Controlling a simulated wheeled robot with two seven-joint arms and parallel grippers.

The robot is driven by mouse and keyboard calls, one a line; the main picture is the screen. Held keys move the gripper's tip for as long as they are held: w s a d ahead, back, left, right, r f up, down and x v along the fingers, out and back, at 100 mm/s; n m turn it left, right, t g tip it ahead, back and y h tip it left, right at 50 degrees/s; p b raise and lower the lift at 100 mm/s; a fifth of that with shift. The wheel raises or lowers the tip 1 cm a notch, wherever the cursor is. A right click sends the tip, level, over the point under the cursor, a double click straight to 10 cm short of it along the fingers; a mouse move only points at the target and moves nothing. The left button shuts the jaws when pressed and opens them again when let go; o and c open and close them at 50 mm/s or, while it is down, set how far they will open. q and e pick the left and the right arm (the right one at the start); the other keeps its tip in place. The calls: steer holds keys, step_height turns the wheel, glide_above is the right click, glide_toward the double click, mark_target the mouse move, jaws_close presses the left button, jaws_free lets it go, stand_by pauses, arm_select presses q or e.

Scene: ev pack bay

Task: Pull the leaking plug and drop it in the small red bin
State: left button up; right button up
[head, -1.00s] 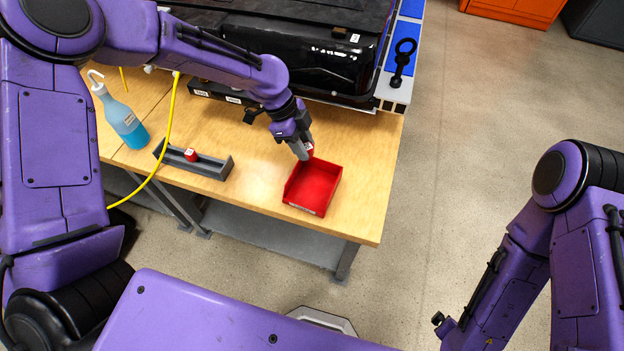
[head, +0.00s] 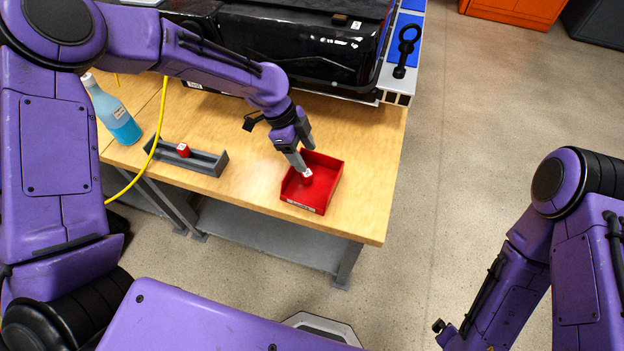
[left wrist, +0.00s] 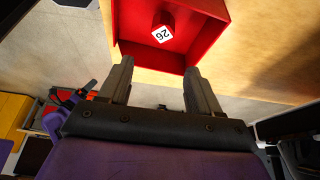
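The small red bin (head: 328,196) stands on the wooden bench near its front right corner. A red plug with a white label (head: 307,176) is inside the bin's outline, just below my left gripper (head: 306,160). In the left wrist view the plug's label reads 26 (left wrist: 162,33), and the bin wall (left wrist: 205,35) surrounds it. Whether the plug fully rests on the bin floor is hard to tell.
A grey rack (head: 210,163) holds another red plug (head: 183,150). The black battery pack (head: 290,50) fills the bench's back. Bare bench lies right of the bin.

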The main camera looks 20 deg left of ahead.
arm_select(q)
steer(key=b+v, duration=0.1)
steer(key=v, duration=0.9)
steer(key=shift+r, duration=0.25)
steer(key=shift+a, duration=0.15)
